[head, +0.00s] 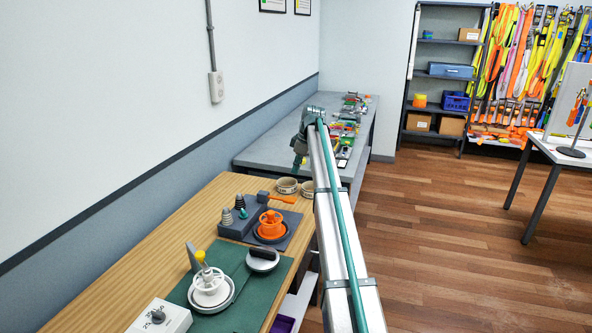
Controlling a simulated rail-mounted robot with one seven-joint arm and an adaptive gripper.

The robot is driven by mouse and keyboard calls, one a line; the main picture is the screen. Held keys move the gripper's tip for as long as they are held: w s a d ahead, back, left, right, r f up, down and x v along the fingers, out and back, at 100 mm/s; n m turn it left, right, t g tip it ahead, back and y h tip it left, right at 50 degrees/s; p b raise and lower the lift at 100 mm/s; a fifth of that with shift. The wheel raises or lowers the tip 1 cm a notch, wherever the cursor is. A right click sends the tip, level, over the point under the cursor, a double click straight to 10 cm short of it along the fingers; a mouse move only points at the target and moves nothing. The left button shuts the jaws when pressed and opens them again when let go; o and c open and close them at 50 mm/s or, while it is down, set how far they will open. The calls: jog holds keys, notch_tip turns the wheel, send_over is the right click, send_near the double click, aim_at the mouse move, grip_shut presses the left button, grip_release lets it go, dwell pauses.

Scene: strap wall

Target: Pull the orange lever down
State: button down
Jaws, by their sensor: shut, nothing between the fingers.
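The orange lever (282,199) sticks out to the right, roughly level, from a small dark block (263,196) at the far part of the wooden table. My gripper (298,165) is small in the head view, at the far end of my arm. It points down and appears above and beyond the lever in the picture, apart from it. Its fingers look shut and empty, though they are too small to show detail.
An orange handwheel (271,223) and grey ribbed cones (239,203) stand near the lever. Two round tins (287,186) sit just behind it. A white handwheel (210,283) is on a green mat (258,291). A grey table (262,152) with colourful items lies beyond.

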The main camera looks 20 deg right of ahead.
jog(key=p, duration=0.3)
send_near(289, 198)
jog(key=x, duration=0.5)
jog(key=shift+w+a+f, duration=0.1)
jog(key=shift+w+a, duration=0.05)
jog(key=shift+a, duration=0.05)
jog(key=shift+f, duration=0.8)
jog(key=shift+f, duration=0.1)
